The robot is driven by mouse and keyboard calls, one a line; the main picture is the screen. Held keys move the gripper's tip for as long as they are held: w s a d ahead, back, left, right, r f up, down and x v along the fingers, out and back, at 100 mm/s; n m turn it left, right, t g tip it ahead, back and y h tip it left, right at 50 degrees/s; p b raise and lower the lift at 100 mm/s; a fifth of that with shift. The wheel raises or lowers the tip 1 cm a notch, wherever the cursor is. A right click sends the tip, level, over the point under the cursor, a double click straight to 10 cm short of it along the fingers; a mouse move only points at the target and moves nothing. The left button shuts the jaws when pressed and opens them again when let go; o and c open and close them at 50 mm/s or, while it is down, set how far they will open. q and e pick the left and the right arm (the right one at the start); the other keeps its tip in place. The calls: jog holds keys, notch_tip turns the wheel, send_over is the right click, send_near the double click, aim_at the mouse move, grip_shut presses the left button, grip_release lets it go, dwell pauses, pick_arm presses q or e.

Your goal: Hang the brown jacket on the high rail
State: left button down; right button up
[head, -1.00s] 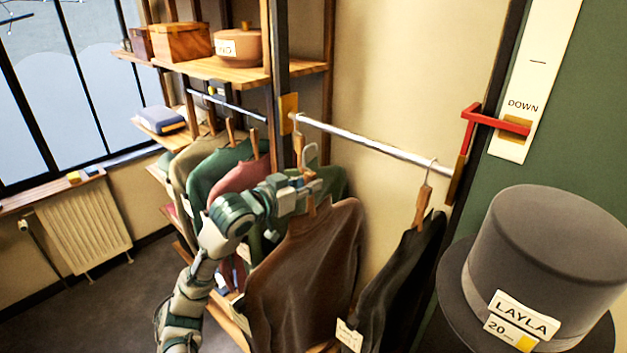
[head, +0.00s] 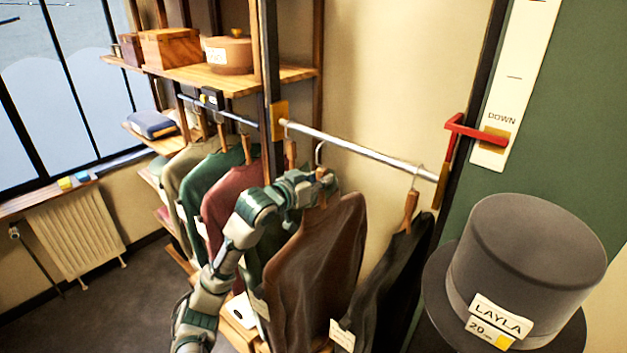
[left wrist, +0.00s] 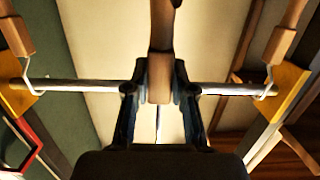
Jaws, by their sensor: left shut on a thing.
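The brown jacket (head: 318,250) hangs upright from its wooden hanger in the head view. My left gripper (head: 322,184) is shut on the neck of that hanger (left wrist: 160,75), which shows between the fingers in the left wrist view. The high rail (head: 360,147) is a silver bar running from a yellow bracket to the wall panel, and it also shows in the left wrist view (left wrist: 70,86). The hanger's hook (head: 320,152) is right by the rail, its top close to the bar. I cannot tell whether it is over the bar. My right gripper is not in view.
A black garment (head: 390,280) hangs on the rail to the right. Green and maroon garments (head: 228,205) hang on a lower rail (head: 235,115) to the left. A red lever (head: 478,133) by "DOWN" and a grey top hat (head: 525,250) stand at right.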

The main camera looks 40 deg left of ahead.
pick_arm(q)
jog(key=shift+w+d+r, duration=0.2)
jog(key=shift+w+r, duration=0.1)
jog(key=shift+w, duration=0.05)
jog(key=shift+w+d, duration=0.2)
jog(key=shift+w, duration=0.1)
jog(key=w+p, duration=0.1)
jog(key=w, duration=0.4)
jog(key=shift+p, duration=0.35)
jog(key=shift+w, duration=0.35)
jog(key=shift+w+d, duration=0.25)
jog(key=shift+w, duration=0.35)
jog(key=shift+w+d+f, duration=0.15)
jog(key=shift+w, duration=0.05)
jog(key=shift+d+f, duration=0.15)
jog(key=shift+f, duration=0.3)
jog(key=shift+s+f, duration=0.1)
jog(key=shift+f, duration=0.05)
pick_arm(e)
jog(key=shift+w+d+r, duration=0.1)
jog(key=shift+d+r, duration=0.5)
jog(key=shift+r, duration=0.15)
pick_arm(q)
jog(key=shift+a+f, duration=0.1)
jog(key=shift+a, duration=0.25)
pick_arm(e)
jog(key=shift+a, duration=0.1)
